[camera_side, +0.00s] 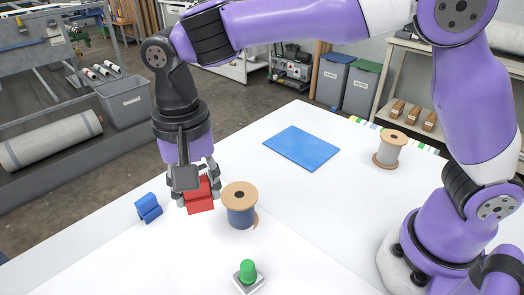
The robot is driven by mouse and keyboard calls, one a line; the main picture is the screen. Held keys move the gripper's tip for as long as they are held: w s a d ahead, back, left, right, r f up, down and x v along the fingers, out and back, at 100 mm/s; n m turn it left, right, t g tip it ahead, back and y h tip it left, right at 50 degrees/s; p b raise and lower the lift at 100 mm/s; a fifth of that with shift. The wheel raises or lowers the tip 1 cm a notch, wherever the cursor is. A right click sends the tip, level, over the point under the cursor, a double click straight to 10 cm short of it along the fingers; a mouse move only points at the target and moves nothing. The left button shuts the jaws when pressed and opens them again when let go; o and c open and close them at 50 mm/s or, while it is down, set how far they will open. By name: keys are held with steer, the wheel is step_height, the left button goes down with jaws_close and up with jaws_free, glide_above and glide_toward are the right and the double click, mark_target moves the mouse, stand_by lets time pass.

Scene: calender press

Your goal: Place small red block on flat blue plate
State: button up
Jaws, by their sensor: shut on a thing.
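The small red block (199,201) is between the fingers of my gripper (198,190), which is shut on it. The gripper points down at the left part of the white table. Its fingers hide part of the block's upper side and edges. I cannot tell whether the block touches the table or hangs just above it. The flat blue plate (302,148) lies on the table at the back, up and to the right of the gripper. Nothing lies on it.
A spool of dark blue thread (239,210) stands close to the right of the red block. A small blue block (148,207) lies to its left. A green button (247,271) is at the front. A grey spool (390,148) stands right of the plate. The table (305,215) between is clear.

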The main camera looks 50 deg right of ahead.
steer(key=w+d+m, duration=0.4)
steer(key=d+m, duration=0.1)
steer(key=d, duration=0.5)
steer(key=m, duration=0.7)
glide_above(301, 145)
steer(key=f, duration=0.6)
steer(key=shift+s+a+f, duration=0.1)
steer(key=shift+a+f, duration=0.05)
steer(key=shift+a, duration=0.05)
steer(key=shift+d+f, duration=0.2)
steer(key=shift+f, duration=1.9)
steer(key=shift+f, duration=0.2)
steer(key=o, duration=0.9)
steer(key=shift+c, duration=0.2)
